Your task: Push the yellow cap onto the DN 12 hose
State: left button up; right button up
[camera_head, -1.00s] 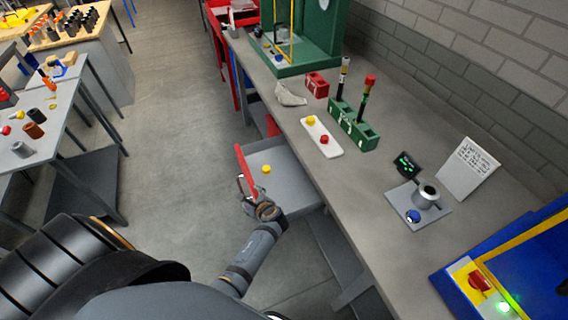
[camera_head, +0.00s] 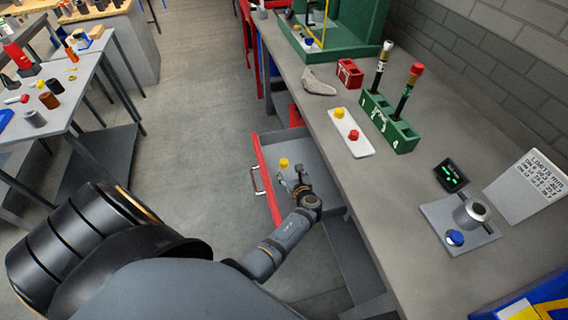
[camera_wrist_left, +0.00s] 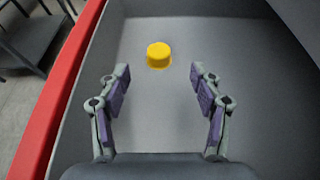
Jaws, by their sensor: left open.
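A yellow cap (camera_head: 284,163) lies in the open grey drawer (camera_head: 270,148) under the bench. In the left wrist view the yellow cap (camera_wrist_left: 159,54) lies on the drawer floor, ahead of and between the fingers. My left gripper (camera_head: 294,178) is open and empty over the drawer, a little short of the cap; its fingers also show in the left wrist view (camera_wrist_left: 160,85). Another yellow cap (camera_head: 339,113) and a red cap (camera_head: 353,135) sit on a white tray (camera_head: 363,147). My right gripper is not in view.
The drawer's red front (camera_head: 266,179) has a handle (camera_head: 257,181) on its outer side. A gauge fixture (camera_head: 446,226), small display (camera_head: 450,174) and limits card (camera_head: 527,179) stand on the bench to the right. A red block (camera_head: 349,73) and grey cloth (camera_head: 318,84) lie farther back.

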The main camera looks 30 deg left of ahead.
aim_at(284, 162)
pick_arm(q)
jog(key=x, duration=0.4)
jog(key=shift+a+f, duration=0.1)
jog(key=shift+a, duration=0.05)
jog(key=b+x, duration=0.1)
jog(key=x, duration=0.4)
jog(key=shift+f+b, duration=0.1)
jog(key=shift+b, duration=0.2)
jog(key=shift+s, duration=0.15)
jog(key=shift+c, duration=0.5)
jog(key=c, duration=0.7)
